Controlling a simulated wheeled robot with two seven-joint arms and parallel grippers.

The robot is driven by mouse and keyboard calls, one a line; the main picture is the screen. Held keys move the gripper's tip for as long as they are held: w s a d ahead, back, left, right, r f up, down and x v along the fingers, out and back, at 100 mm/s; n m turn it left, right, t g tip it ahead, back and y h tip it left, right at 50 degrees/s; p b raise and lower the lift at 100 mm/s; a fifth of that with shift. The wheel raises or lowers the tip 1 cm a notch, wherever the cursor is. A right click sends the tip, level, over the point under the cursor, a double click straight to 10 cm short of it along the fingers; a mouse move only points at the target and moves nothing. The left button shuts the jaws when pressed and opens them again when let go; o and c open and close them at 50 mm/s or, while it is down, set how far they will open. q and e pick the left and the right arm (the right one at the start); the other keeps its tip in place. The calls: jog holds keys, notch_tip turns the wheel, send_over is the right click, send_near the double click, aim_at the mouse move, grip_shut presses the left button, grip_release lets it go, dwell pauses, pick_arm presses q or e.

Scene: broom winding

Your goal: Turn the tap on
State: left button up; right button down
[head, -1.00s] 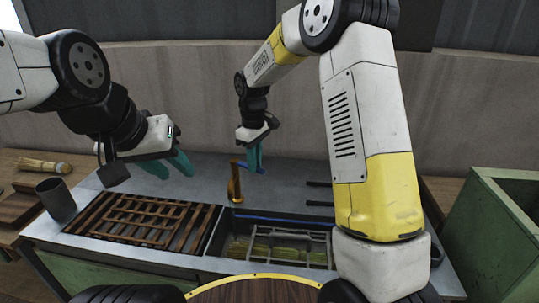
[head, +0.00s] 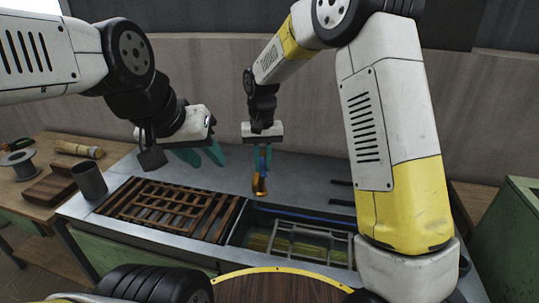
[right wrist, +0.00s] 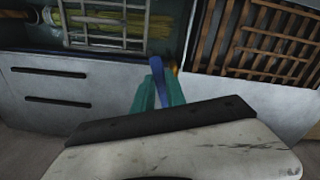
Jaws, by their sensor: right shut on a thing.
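The brass tap (head: 260,187) stands at the back edge of the sink basin in the head view. Its blue handle (head: 268,158) lies between the teal fingers of my right gripper (head: 262,162), which is shut on it. In the right wrist view the blue handle (right wrist: 158,72) rises between the fingers (right wrist: 158,92), with a bit of the orange tap (right wrist: 174,68) beside it. I cannot tell whether water runs from the spout. My left gripper (head: 203,156) is open and empty above the counter, left of the tap.
The sink basin (head: 240,232) holds a grey rack (head: 300,240) over yellow-green bristles. A wooden slatted grate (head: 165,208) lies to its left, with a dark cup (head: 90,182) beyond it. A green bin (head: 515,240) stands at the right.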

aim_at(261, 168)
jog(key=shift+a+m, duration=0.35)
jog(key=shift+m, duration=0.05)
jog(key=c, duration=1.4)
grip_release()
jog(key=shift+o, duration=0.2)
notch_tip(261, 168, up, 8)
jog(key=shift+f, duration=0.2)
jog(key=shift+r, duration=0.1)
